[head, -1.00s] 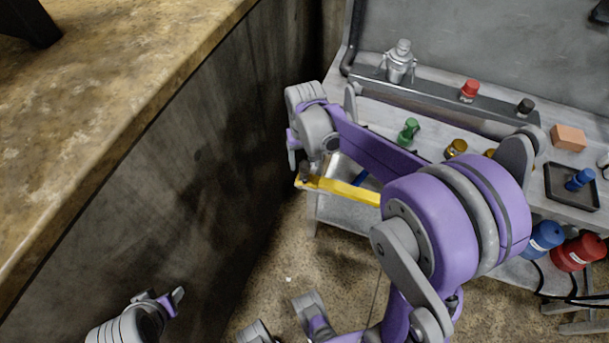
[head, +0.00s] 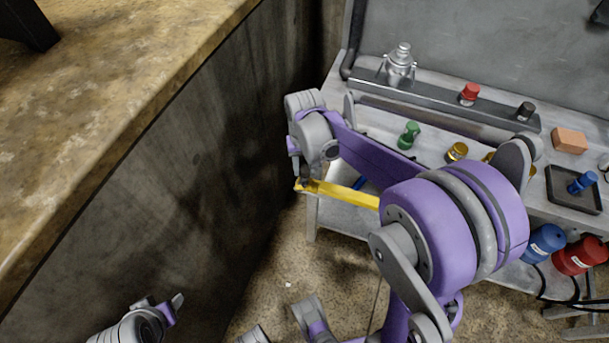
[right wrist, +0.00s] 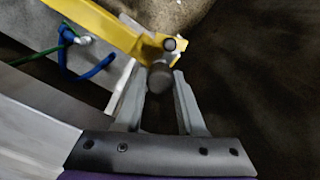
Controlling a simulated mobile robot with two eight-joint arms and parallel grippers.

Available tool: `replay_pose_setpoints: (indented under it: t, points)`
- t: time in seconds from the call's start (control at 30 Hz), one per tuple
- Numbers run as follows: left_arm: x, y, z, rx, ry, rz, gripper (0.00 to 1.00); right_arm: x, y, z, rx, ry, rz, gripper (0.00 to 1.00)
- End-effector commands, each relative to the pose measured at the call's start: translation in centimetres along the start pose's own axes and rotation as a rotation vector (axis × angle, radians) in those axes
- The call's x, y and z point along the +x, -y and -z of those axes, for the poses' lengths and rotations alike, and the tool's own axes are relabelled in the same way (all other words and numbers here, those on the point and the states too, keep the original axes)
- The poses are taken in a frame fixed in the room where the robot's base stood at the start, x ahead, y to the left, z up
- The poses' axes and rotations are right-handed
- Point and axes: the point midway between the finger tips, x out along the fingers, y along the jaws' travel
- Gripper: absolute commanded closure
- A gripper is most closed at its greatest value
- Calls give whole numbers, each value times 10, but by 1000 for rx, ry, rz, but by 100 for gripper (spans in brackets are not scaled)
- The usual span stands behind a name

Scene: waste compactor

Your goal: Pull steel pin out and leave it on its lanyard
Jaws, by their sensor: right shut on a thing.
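My right gripper (right wrist: 158,85) is shut on a dark grey round-ended piece, which I take to be the steel pin (right wrist: 159,78). It sits between the two fingertips at the end of a yellow bar (right wrist: 105,22). A small round end with a light rim (right wrist: 170,44) shows on the bar just beyond. I cannot tell whether the pin is still in its hole. In the head view the yellow bar (head: 345,193) ends below my right wrist, and the pin is too small to make out. A blue cord (right wrist: 95,70) loops beside the bar; I cannot tell if it is the lanyard. My left gripper (head: 172,305) is low at the left, away from the bar.
A grey bench (head: 375,125) holds a green bottle (head: 409,135), a red-capped piece (head: 469,94), an orange block (head: 569,140) and a black tray (head: 573,202). Blue (head: 545,243) and red (head: 580,256) containers stand below. A large stone-topped counter (head: 110,90) fills the left.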

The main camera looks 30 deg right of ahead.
Motion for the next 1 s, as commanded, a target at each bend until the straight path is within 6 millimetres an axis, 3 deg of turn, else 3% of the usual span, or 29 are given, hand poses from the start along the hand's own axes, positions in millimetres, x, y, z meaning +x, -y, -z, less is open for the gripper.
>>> replay_pose_setpoints:
  t: [1.0]
  points:
    - [-6,0,3,0,-2,0,50,-9,0,0,0,0,0,100]
